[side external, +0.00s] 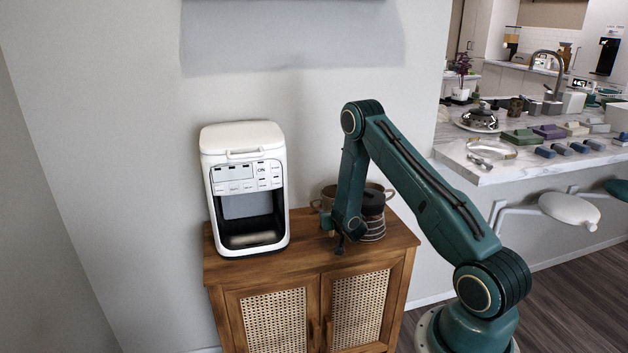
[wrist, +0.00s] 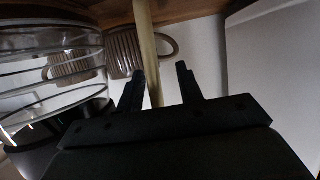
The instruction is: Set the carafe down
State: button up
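The carafe (side external: 374,229) stands upright on the wooden cabinet top, right of the coffee maker, partly hidden behind my arm. It has a dark lid and a clear body with horizontal lines. In the wrist view, which appears upside down, the carafe (wrist: 50,62) is at the left, beside my fingers. My gripper (side external: 340,246) is low over the cabinet top in front of the carafe. In the wrist view my gripper (wrist: 162,78) has its two fingers apart. A thin tan upright bar (wrist: 147,45) shows between them without visibly touching both; I cannot tell what it belongs to.
The white coffee maker (side external: 245,190) stands at the left of the cabinet (side external: 305,266), its bay without a carafe. Ribbed brown mugs (wrist: 122,52) stand behind the carafe against the wall. Some bare cabinet top lies between the coffee maker and my gripper.

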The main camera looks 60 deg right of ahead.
jog(key=shift+w+d, duration=0.1)
jog(key=shift+w, duration=0.05)
dwell(0.4)
grip_shut()
dwell(1.3)
